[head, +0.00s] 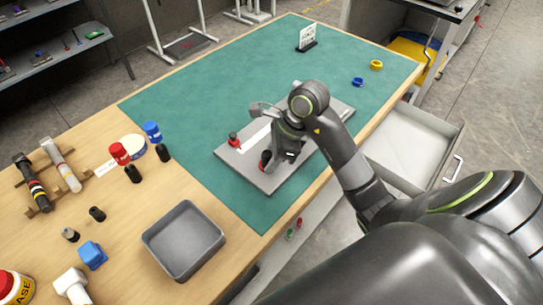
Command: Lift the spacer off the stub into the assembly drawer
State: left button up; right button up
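A grey plate (262,184) lies on the green mat, carrying a small dark stub with a red ring at its base (233,140) at its left end. A second dark and red piece (265,160) stands near the plate's front, right beside my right gripper (278,160). My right gripper points down low over the plate, and my arm covers much of the plate's right part. I cannot tell whether its fingers are open or touch the red piece. The assembly drawer (403,144) is pulled out at the table's right side and looks empty. My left gripper is not in view.
A blue ring (358,83) and a yellow ring (376,65) lie on the far right of the mat (190,105). A white sign (307,37) stands at the back. A grey tray (183,240), caps and tools occupy the left wood. The mat's middle left is clear.

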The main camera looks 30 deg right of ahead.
jog(key=shift+c, duration=1.1)
jog(key=shift+r, duration=0.15)
jog(key=shift+r+p, duration=0.6)
jog(key=shift+r, duration=0.4)
jog(key=shift+r+p, duration=2.1)
jog(key=shift+r, duration=0.05)
